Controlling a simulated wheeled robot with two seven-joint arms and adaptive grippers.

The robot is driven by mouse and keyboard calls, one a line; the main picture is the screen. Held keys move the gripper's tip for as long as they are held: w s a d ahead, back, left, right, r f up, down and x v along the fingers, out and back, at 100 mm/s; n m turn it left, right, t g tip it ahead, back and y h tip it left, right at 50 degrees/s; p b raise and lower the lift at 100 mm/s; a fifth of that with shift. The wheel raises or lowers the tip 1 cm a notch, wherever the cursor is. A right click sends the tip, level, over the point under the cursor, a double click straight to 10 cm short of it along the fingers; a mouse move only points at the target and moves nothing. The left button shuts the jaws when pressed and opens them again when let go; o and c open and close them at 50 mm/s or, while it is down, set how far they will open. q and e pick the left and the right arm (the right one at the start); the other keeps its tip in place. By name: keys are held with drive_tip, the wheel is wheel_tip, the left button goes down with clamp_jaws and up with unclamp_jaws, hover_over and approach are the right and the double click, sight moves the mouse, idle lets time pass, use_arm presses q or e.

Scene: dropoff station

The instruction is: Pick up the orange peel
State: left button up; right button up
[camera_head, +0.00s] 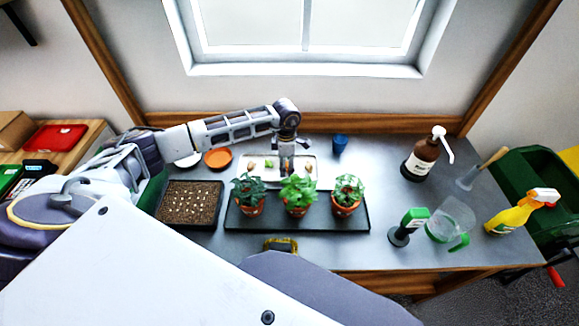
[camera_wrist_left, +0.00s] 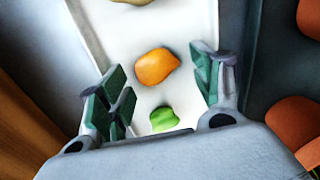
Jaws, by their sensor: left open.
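The orange peel (camera_wrist_left: 157,66) is a rounded orange piece lying on a white tray (camera_wrist_left: 93,22) in the left wrist view. My left gripper (camera_wrist_left: 158,80) is open, with a finger on each side of the peel in that view and no visible contact. In the head view my left gripper (camera_head: 287,160) points down over the white tray (camera_head: 260,178) behind the potted plants and hides the peel there. A green scrap (camera_wrist_left: 164,119) lies beside the peel, nearer the wrist. My right gripper is not in view.
Potted plants (camera_head: 297,195) stand on a dark tray (camera_head: 270,223) in front. A soil tray (camera_head: 189,204), an orange saucer (camera_head: 218,158) and a blue cup (camera_head: 340,143) are nearby. A pump bottle (camera_head: 423,160) and a yellow spray bottle (camera_head: 508,218) stand right.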

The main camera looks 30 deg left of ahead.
sight(287, 165)
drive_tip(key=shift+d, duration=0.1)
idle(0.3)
use_arm(q)
drive_tip(key=shift+c, duration=0.9)
drive_tip(key=c, duration=0.7)
drive_tip(key=shift+o, duration=0.2)
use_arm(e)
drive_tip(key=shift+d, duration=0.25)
use_arm(q)
drive_tip(key=shift+r, duration=0.1)
wheel_tip(287, 165, up, 8)
drive_tip(key=shift+b, duration=0.75)
drive_tip(key=shift+r, duration=0.9)
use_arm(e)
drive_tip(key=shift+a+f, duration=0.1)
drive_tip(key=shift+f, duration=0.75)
